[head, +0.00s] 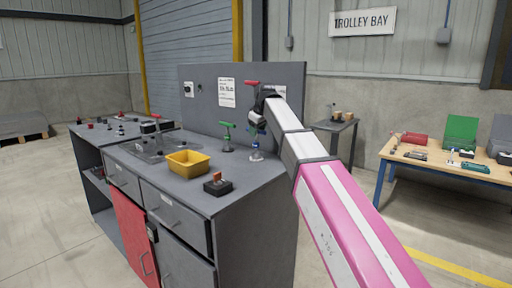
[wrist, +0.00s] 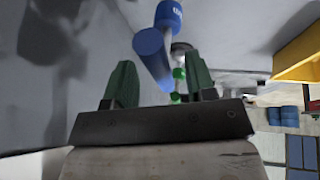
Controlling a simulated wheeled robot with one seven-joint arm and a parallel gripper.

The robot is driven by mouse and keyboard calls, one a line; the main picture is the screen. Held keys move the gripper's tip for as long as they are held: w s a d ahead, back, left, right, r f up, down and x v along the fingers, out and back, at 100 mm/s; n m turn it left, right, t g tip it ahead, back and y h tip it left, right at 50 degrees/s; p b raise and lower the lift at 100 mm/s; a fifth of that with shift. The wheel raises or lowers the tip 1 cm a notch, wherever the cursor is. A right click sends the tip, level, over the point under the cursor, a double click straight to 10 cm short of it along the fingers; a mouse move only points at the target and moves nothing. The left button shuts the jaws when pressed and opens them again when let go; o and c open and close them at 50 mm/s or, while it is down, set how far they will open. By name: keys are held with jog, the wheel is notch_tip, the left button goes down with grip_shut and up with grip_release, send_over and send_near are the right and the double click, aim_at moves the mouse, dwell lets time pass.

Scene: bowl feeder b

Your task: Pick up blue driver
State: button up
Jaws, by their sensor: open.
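The blue driver (wrist: 153,54) shows in the wrist view as a thick blue handle, ahead of my open fingers and roughly in line with the gap between them. In the head view the blue driver (head: 257,154) stands at the back right of the grey workbench, its upper part partly hidden by my gripper (head: 257,121). My gripper (wrist: 160,82) has its two dark green fingers apart, with nothing clearly held. Whether the fingertips reach beside the handle cannot be told.
A green-handled driver (head: 227,136) stands left of the blue one. A red handle (head: 252,83) shows above my gripper. A yellow bin (head: 188,164) and a black block with an orange part (head: 217,185) sit on the bench. A grey back panel (head: 205,103) rises close behind.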

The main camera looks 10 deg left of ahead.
jog(key=shift+x, duration=0.75)
grip_shut()
jog(key=shift+r, duration=0.1)
